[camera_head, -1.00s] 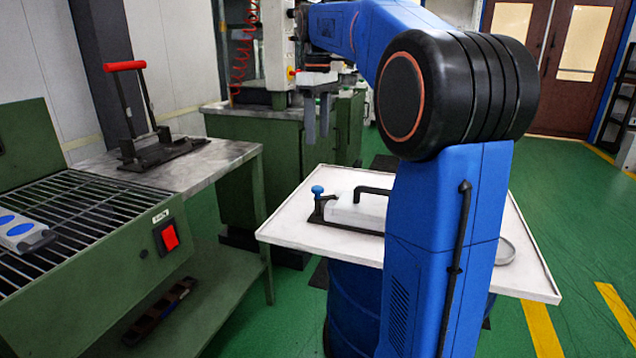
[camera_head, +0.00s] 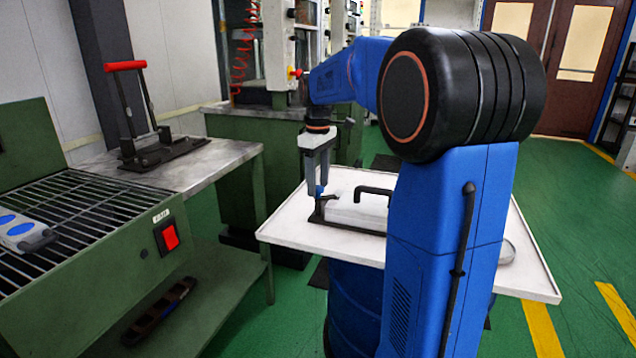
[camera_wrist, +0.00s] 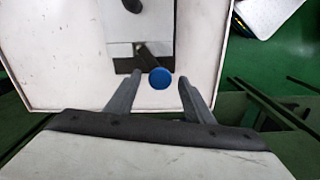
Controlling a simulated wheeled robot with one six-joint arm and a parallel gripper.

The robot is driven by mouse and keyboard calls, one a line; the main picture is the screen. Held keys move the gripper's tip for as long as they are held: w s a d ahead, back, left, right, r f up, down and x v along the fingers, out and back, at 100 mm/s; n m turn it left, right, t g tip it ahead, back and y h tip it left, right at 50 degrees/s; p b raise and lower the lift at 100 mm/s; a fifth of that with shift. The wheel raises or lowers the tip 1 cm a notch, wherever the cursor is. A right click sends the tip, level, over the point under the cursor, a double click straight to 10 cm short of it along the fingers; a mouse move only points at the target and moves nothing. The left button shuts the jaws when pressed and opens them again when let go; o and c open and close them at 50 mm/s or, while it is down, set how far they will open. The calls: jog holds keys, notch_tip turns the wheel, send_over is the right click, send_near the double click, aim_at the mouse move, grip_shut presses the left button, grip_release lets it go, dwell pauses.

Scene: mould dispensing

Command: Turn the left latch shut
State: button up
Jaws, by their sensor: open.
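The left latch, with a blue knob (camera_wrist: 160,78) on a dark arm, stands at the left end of the mould's black base. In the wrist view its dark arm (camera_wrist: 146,58) runs from the knob up and left towards the pale mould block (camera_wrist: 146,22). My gripper (camera_head: 319,190) points down over the latch in the head view. In the wrist view its two fingers (camera_wrist: 158,88) are open, one on each side of the knob; I cannot tell whether they touch it. The mould (camera_head: 358,212) with a black bent handle (camera_head: 374,190) lies on the white tray table (camera_head: 290,222).
My arm hides the right part of the mould and table. A green bench with a wire rack (camera_head: 85,215) and red switch (camera_head: 170,236) stands at the left. A red-handled press tool (camera_head: 140,120) sits on the metal bench behind it.

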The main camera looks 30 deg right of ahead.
jog(key=shift+f, duration=0.2)
jog(key=c, duration=1)
jog(key=shift+c, duration=0.2)
jog(key=shift+m, duration=0.3)
jog(key=m, duration=0.2)
jog(key=shift+m, duration=2.2)
